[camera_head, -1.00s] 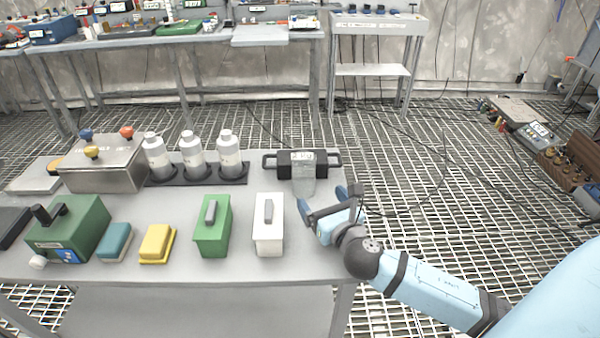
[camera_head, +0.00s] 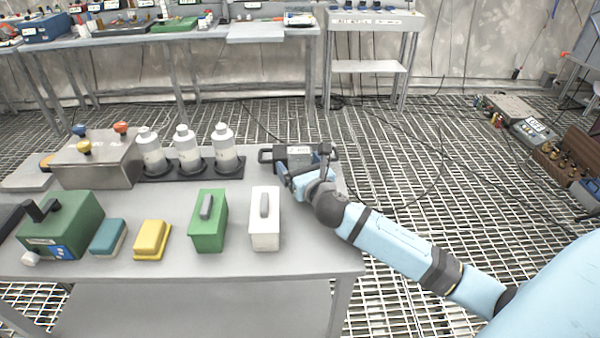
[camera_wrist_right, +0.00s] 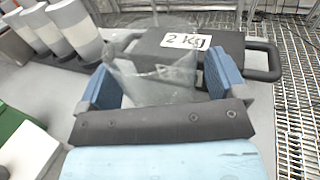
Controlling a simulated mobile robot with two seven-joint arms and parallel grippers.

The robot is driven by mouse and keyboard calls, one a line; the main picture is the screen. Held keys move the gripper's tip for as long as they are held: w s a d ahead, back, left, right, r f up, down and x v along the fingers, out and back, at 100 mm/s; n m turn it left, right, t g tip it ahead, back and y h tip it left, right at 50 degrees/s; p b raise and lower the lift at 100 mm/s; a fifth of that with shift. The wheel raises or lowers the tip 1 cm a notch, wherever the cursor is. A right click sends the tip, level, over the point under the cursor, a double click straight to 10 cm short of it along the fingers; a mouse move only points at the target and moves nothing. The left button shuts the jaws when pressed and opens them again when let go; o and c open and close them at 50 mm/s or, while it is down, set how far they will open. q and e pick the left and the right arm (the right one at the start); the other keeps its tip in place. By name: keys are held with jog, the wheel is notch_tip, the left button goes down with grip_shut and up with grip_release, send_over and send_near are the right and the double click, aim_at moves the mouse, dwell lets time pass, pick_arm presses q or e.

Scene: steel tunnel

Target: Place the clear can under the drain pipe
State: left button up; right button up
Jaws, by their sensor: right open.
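The clear can (camera_wrist_right: 150,82) is a see-through vessel, visible in the right wrist view in front of a black weight. My right gripper (camera_wrist_right: 162,78) is open, with one blue finger on each side of the can; the can does not look clamped. In the head view my right gripper (camera_head: 306,166) is at the table's far right part and hides most of the can. A green box (camera_head: 66,226) at the table's left has a short white spout (camera_head: 31,258) low on its front; I cannot tell whether this is the drain pipe. My left gripper is not in view.
The black weight (camera_wrist_right: 200,45), marked 2 Kg, stands just beyond the can. Several bottles (camera_head: 187,150) stand in a dark rack left of it. A white box (camera_head: 265,228), a green handled box (camera_head: 206,232) and a yellow block (camera_head: 152,239) line the table's front. The front right corner is clear.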

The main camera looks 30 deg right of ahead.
jog(key=c, duration=1.1)
jog(key=shift+r, duration=0.1)
